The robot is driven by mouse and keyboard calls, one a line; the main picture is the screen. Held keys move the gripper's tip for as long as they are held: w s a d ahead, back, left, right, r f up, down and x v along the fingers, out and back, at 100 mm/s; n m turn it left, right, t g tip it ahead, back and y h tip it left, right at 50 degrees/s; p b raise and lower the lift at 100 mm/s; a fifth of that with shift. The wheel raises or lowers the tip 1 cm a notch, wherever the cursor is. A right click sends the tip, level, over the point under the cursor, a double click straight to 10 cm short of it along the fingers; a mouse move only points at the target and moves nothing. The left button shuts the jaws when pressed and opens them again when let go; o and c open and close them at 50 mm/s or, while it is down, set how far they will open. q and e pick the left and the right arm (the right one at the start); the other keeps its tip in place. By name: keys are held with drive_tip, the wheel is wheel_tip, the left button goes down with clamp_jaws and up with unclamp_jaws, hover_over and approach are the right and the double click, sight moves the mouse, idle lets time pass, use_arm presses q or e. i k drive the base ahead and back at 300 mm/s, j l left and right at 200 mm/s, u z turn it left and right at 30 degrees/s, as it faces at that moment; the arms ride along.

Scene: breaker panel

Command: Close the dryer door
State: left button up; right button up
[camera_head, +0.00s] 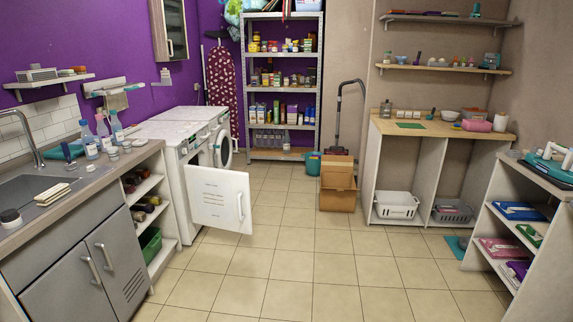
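The dryer (176,158) is a white front-loading machine standing against the left purple wall, just past the sink counter. Its white square door (217,197) is swung wide open into the room, with printed text and a curved handle (240,206) near its right edge. The door hides part of the floor and the front of the machine behind it. A second white machine with a round door (222,146) stands just beyond the dryer. Neither of my grippers shows in the head view.
A sink counter with grey cabinets (68,268) and side shelves fills the left front. A cardboard box (338,190) and a vacuum cleaner (338,125) stand at the back. A shelf unit (530,240) stands at right. The tiled floor (310,245) in the middle is clear.

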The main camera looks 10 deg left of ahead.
sight(218, 198)
drive_tip(key=i+u, duration=0.1)
drive_tip(key=i, duration=1.05)
drive_tip(key=i+l, duration=0.2)
drive_tip(key=i, duration=0.9)
drive_tip(key=i+l+u, duration=0.1)
drive_tip(key=i+u, duration=0.3)
drive_tip(key=i+l+u, duration=0.25)
drive_tip(key=i+u, duration=0.15)
drive_tip(key=i+l+u, duration=1)
drive_tip(key=l, duration=0.15)
drive_tip(key=l+u, duration=0.1)
drive_tip(key=l, duration=0.2)
